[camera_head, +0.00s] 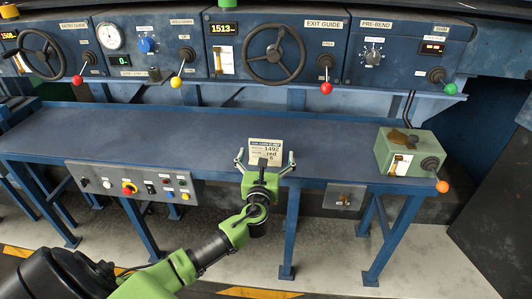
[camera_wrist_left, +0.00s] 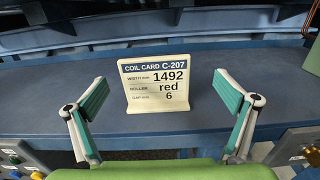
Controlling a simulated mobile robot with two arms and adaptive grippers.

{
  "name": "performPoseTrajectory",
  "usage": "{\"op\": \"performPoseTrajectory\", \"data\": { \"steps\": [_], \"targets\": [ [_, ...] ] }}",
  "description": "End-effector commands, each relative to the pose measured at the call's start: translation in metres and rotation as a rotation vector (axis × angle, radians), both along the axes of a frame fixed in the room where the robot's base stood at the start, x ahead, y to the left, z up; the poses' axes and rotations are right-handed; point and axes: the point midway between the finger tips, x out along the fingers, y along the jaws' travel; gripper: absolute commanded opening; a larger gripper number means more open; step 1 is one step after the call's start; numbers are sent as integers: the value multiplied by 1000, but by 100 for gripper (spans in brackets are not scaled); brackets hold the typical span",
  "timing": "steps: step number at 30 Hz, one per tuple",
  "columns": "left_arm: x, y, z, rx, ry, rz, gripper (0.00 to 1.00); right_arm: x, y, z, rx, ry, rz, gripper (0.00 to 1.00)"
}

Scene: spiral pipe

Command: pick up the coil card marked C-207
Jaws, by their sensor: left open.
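The coil card marked C-207 (camera_head: 265,146) stands upright on the blue bench, near its front edge. In the left wrist view the card (camera_wrist_left: 156,84) reads 1492, red and 6, with a dark blue header. My left gripper (camera_head: 264,164) is open in front of the card. Its two fingers (camera_wrist_left: 163,102) are spread wide to the left and right of the card, apart from it. My right gripper is in neither view.
The blue bench (camera_head: 130,125) is bare to the left of the card. A green box (camera_head: 408,152) with an orange-knobbed lever stands at the bench's right end. Blue machine panels with handwheels (camera_head: 273,54) and coloured knob levers rise behind. A button panel (camera_head: 130,187) hangs at the front.

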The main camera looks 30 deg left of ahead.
Motion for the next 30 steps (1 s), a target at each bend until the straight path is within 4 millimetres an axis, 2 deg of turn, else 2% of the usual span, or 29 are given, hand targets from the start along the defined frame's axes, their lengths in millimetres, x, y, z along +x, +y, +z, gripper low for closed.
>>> {"op": "performPoseTrajectory", "data": {
  "steps": [5, 10, 15, 24, 29, 30],
  "targets": [
    [9, 8, -1, 1, 2, 2, 97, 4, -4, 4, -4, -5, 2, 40],
    [27, 23, -5, 1, 2, 2, 97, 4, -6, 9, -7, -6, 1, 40],
    [43, 31, -6, -1, 0, 0, 97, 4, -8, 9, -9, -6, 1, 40],
    [45, 32, -7, -1, 0, 0, 97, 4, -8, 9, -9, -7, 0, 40],
    [45, 32, -7, -1, 0, 0, 56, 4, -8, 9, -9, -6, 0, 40],
    [45, 32, -7, -1, 0, 0, 54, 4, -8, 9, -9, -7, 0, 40]
  ]
}}
